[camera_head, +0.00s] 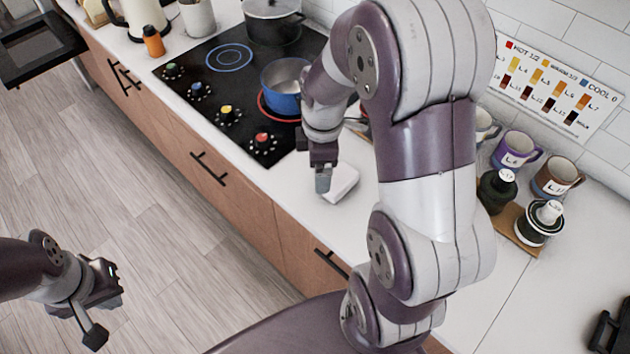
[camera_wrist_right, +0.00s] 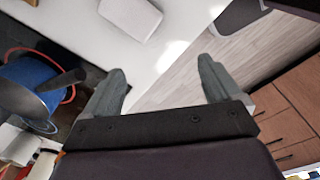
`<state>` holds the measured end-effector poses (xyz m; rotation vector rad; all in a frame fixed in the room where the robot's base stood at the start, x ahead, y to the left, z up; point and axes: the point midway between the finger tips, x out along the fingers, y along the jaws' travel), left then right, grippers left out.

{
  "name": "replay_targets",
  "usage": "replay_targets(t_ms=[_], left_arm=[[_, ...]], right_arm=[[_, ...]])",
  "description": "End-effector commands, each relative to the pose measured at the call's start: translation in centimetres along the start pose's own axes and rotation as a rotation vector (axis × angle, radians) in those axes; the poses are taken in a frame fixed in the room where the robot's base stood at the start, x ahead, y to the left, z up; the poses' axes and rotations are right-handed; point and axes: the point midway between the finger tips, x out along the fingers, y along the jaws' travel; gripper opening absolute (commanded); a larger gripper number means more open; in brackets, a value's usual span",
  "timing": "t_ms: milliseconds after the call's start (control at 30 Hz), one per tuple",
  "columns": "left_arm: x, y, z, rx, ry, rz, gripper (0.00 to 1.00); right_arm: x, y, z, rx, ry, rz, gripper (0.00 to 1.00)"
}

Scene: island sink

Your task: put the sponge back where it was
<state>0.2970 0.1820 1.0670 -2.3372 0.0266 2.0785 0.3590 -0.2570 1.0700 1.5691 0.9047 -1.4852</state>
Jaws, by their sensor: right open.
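A small white block (camera_head: 342,183), which may be the sponge, lies on the white counter just right of the cooktop. It also shows near the top of the right wrist view (camera_wrist_right: 130,15). My right gripper (camera_head: 323,182) points down beside this block, at its left in the head view. In the right wrist view my right gripper (camera_wrist_right: 160,92) has its fingers apart, with only counter edge and floor seen between them. My left gripper (camera_head: 104,304) hangs over the floor at lower left, its fingers spread and empty.
A blue pot (camera_head: 282,88) stands on a red-ringed burner of the black cooktop (camera_head: 205,95), near my right forearm. A large pot (camera_head: 272,22) stands behind. Labelled mugs (camera_head: 515,150) and dark bottles (camera_head: 497,190) stand at right.

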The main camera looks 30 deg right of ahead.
Motion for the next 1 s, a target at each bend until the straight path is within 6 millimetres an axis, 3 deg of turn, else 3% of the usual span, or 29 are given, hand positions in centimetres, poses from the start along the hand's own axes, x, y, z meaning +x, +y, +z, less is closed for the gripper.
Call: replay_targets(t_ms=[100,200,300,433,833,967,1000], left_arm=[[0.0,0.0,0.0,0.0,0.0,0.0,0.0],[0.0,0.0,0.0,0.0,0.0,0.0,0.0],[0.0,0.0,0.0,0.0,0.0,0.0,0.0],[0.0,0.0,0.0,0.0,0.0,0.0,0.0],[0.0,0.0,0.0,0.0,0.0,0.0,0.0],[0.0,0.0,0.0,0.0,0.0,0.0,0.0],[0.0,0.0,0.0,0.0,0.0,0.0,0.0]], right_arm=[[-0.3,-3.9,-2.4,0.462,0.022,0.015,0.91],[-0.4,-6.5,-3.3,0.789,0.042,0.017,0.91],[-0.3,-8.2,-3.7,0.993,0.055,0.014,0.91],[-0.3,-8.9,-3.8,1.088,0.06,0.011,0.91],[-0.2,-8.8,-3.7,1.09,0.059,0.01,0.91],[-0.2,-8.8,-3.7,1.09,0.059,0.01,0.49],[-0.2,-8.8,-3.7,1.09,0.059,0.01,0.43]])
